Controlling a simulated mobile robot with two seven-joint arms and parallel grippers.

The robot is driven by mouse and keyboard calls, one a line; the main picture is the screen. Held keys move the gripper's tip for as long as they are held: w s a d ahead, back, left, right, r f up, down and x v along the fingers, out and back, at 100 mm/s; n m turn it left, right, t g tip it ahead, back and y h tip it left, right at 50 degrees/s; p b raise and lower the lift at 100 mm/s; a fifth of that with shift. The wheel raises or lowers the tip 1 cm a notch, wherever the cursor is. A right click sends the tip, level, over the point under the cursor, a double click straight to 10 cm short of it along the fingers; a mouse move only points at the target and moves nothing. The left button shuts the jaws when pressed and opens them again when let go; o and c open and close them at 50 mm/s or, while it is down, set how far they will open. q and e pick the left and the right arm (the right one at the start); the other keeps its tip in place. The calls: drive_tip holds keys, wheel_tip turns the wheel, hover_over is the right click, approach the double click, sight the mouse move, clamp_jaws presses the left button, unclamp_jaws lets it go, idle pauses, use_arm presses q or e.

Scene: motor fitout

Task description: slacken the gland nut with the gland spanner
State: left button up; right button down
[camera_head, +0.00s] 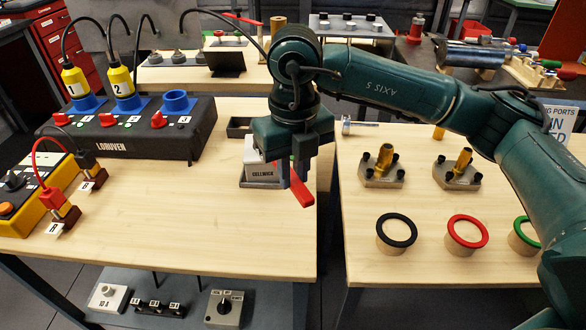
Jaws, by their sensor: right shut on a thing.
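My right gripper (300,168) points down at the right edge of the near-left bench. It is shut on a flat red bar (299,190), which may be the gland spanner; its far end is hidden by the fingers. A grey-white box marked GELLWICK (262,172) sits on a dark grey base, close beside the gripper on its left. No gland nut can be made out there; the gripper hides the box's right side. Two brass fittings (384,158) (461,161) stand on grey bolted plates on the right bench. My left gripper is out of view.
A black LORUVEN unit (150,143) with blue sockets and yellow plugs stands on the left. Black (397,230), red (467,231) and green (527,231) rings are on the right bench. A gap separates the benches. The left bench's front middle is clear.

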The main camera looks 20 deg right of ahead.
drive_tip(key=shift+r+p, duration=1.3)
drive_tip(key=shift+r, duration=1.5)
